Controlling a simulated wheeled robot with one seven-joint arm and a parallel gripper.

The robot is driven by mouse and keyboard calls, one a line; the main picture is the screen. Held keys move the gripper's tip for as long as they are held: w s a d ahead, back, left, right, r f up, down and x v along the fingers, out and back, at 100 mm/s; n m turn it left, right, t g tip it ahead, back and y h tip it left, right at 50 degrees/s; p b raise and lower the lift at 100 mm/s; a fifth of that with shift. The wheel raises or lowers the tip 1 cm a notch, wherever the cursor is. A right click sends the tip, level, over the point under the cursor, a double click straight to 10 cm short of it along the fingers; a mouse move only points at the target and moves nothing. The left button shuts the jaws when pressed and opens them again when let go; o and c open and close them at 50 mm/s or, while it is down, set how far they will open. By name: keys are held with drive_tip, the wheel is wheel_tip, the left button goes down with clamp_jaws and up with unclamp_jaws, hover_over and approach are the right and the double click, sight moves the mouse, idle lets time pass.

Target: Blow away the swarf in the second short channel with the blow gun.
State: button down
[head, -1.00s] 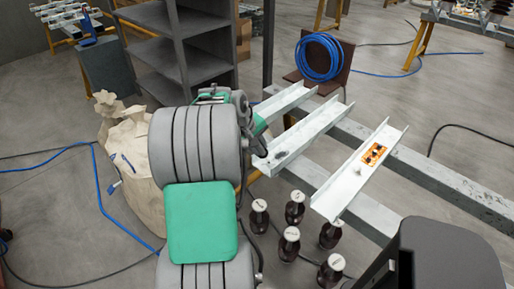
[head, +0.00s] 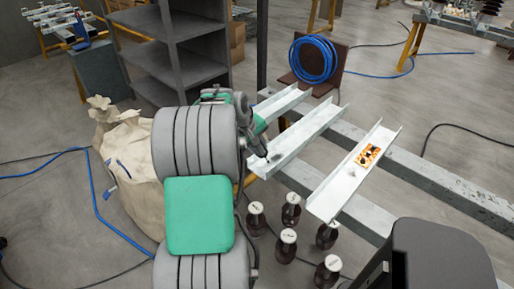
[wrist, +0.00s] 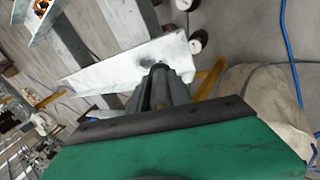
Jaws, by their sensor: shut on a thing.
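The second short channel (head: 305,135) is the middle of three pale metal channels, and its near end lies by my gripper (head: 254,140). A small dark patch of swarf (head: 276,157) shows on its floor near that end. In the wrist view the channel (wrist: 110,72) crosses ahead, with a dark smudge (wrist: 147,62) just beyond the tip. My gripper (wrist: 160,92) is shut on the dark blow gun (wrist: 160,75), whose tip points at the channel's near end. Most of the gun is hidden by my gripper and arm; contact with the channel cannot be told.
Several dark insulators (head: 290,212) stand below. A pale sack (head: 130,165) and a blue hose coil (head: 315,60) are nearby.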

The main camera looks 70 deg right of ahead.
drive_tip(key=shift+s+d, duration=0.1)
drive_tip(key=shift+d, duration=0.1)
drive_tip(key=shift+s+d, duration=0.35)
drive_tip(key=shift+d, duration=0.45)
drive_tip(key=shift+s+d+p, duration=0.2)
drive_tip(key=shift+d+p, duration=0.1)
drive_tip(key=shift+d, duration=0.2)
drive_tip(key=shift+s+d+p, duration=0.2)
drive_tip(key=shift+d+p, duration=0.05)
drive_tip(key=shift+d, duration=0.3)
drive_tip(key=shift+s+d, duration=0.4)
drive_tip(key=shift+d, duration=0.4)
drive_tip(key=shift+p, duration=0.3)
drive_tip(key=shift+s+d, duration=0.2)
drive_tip(key=shift+d, duration=0.25)
drive_tip(key=shift+s+d, duration=0.2)
drive_tip(key=shift+d, duration=0.25)
